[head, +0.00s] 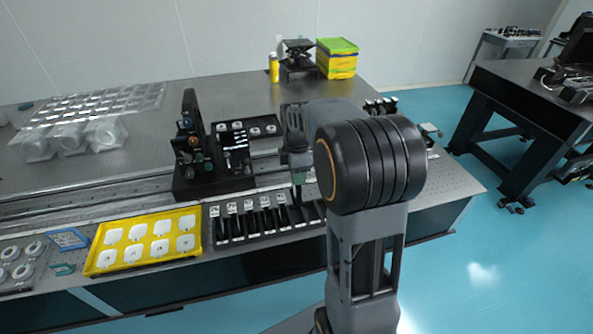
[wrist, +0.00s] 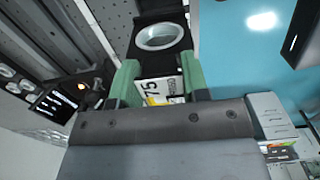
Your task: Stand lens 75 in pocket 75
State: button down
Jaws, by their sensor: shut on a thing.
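Lens 75 (wrist: 161,37) shows in the wrist view as a pale ring in a dark mount, just beyond my fingertips. A white and yellow label reading 75 (wrist: 160,88) lies between the green fingers. My gripper (wrist: 158,75) is shut on the lens piece. In the head view my gripper (head: 297,172) points down over the right part of a black rack (head: 232,241) with several white-labelled slots. Pocket 75 cannot be told apart there, as the labels are too small and my arm covers the right end. I cannot tell whether the mount touches the rack.
A yellow tray (head: 99,268) of white pieces lies left of the rack. A dark optical assembly (head: 190,150) stands upright behind it, near a black tray (head: 258,142). The table's front edge is close to the rack, with blue floor (head: 470,270) beyond.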

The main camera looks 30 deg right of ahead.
aim_at(297, 196)
jog(key=shift+f+b, duration=3.45)
jog(key=shift+f, duration=1.55)
jog(key=shift+f, duration=0.25)
jog(key=shift+c, duration=0.4)
grip_release()
jog(key=shift+r, duration=0.1)
jog(key=shift+r+p, duration=3.95)
jog(key=shift+r, duration=1)
